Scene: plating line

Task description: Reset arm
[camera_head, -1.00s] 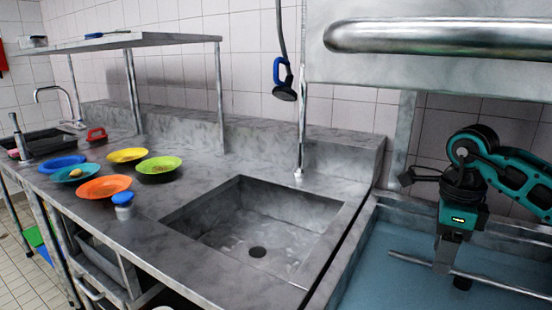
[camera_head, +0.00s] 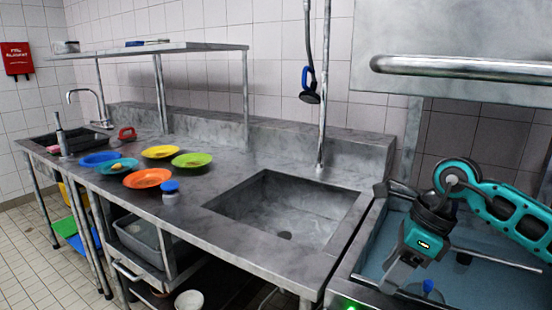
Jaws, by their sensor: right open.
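My right arm comes in from the right, teal and black. Its gripper (camera_head: 394,280) points down and to the left over the near left edge of the blue-floored basin (camera_head: 470,275). The jaws are open and I see nothing held between them, though the fingertips are small and partly hard to make out. My left gripper is not in view.
A steel counter with a sink (camera_head: 285,210) lies to the left of my gripper. Several coloured plates, such as the orange plate (camera_head: 148,178), stand beyond the sink, with a blue-lidded jar (camera_head: 170,190). A steel bar (camera_head: 500,259) crosses the basin. A hood edge (camera_head: 460,66) hangs above.

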